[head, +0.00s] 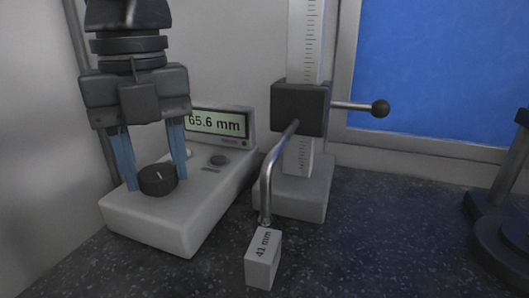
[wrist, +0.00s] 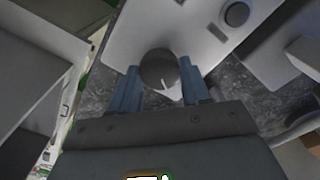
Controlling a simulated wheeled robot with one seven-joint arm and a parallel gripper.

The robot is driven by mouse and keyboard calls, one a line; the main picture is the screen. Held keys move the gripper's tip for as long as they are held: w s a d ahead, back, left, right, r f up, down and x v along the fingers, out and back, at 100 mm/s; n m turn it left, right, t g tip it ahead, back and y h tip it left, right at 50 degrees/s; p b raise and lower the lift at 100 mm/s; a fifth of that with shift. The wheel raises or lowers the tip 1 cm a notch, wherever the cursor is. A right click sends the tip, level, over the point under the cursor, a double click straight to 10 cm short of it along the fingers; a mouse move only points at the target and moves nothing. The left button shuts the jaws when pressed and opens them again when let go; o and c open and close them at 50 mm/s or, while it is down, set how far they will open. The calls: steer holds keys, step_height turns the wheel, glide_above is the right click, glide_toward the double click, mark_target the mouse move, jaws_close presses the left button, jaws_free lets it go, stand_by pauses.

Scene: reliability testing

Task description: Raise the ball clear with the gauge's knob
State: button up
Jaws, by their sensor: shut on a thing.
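My gripper (head: 157,183) points down with its blue fingers on either side of the black knob (head: 158,180), shut on it. The knob has a white mark and sits on the gauge's pale console (head: 150,222). In the wrist view the knob (wrist: 159,68) lies between the fingertips (wrist: 160,67). The console's display (head: 214,123) reads 65.6 mm. A bent metal rod comes down from the black slider (head: 297,108) to a small ball tip (head: 265,222). The tip is at the top of a white block (head: 262,259) marked 41 mm; I cannot tell whether they touch.
The scaled column (head: 305,40) stands on a pale base (head: 293,194) right of the console. A side rod with a black end knob (head: 380,108) sticks out right. A dark stand (head: 500,215) is at the right edge. Speckled countertop (head: 390,230) between is clear.

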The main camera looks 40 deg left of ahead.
mark_target(156, 170)
steer(key=m, duration=0.4)
steer(key=shift+m, duration=0.3)
steer(key=m, duration=0.5)
steer(key=shift+r, duration=0.1)
steer(key=m+p, duration=0.1)
steer(key=m, duration=0.4)
steer(key=shift+m, duration=0.4)
steer(key=shift+a+m, duration=0.1)
steer(key=shift+m, duration=2.2)
steer(key=o, duration=1.1)
steer(key=shift+r+b, duration=0.3)
steer(key=shift+r, duration=3.55)
